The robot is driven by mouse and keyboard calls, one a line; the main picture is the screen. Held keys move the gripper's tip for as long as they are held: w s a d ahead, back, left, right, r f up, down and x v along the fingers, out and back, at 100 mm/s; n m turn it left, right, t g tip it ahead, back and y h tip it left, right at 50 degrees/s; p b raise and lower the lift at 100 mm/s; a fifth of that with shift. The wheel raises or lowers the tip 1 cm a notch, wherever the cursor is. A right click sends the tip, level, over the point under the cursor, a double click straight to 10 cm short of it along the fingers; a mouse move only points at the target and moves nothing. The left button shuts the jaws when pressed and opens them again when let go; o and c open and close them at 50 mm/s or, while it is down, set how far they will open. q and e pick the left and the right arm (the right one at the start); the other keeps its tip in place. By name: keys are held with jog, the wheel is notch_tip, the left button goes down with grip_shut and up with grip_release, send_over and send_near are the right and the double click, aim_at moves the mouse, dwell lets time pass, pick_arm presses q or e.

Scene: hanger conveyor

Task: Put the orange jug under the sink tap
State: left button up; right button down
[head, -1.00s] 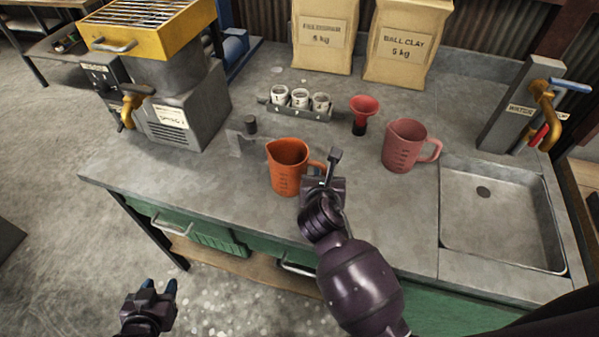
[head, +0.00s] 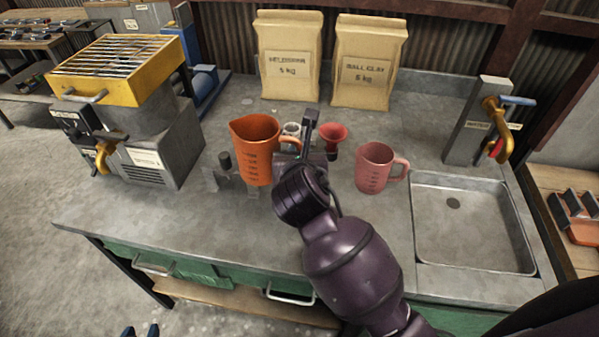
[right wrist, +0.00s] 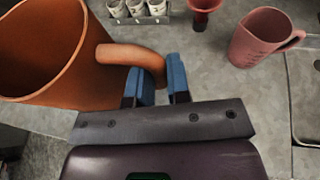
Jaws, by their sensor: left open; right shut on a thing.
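The orange jug (head: 256,150) is upright and looks lifted above the bench in the head view. My right gripper (head: 308,150) is shut on its handle, at the jug's right side. In the right wrist view the blue fingers of the right gripper (right wrist: 158,84) are on the handle of the orange jug (right wrist: 50,60). The sink (head: 472,228) is at the bench's right end, its basin empty. The tap (head: 496,125), brass with blue and red levers, stands on a grey post behind it. My left gripper (head: 140,331) is open at the bottom edge, only its fingertips showing.
A pink jug (head: 375,168) stands between my right gripper and the sink. A red funnel (head: 333,136) and small white cups (head: 291,131) stand behind the gripper. Two paper bags (head: 366,62) stand at the back. A yellow-topped machine (head: 120,75) is at the left.

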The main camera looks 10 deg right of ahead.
aim_at(299, 143)
jog(key=shift+r, duration=1.55)
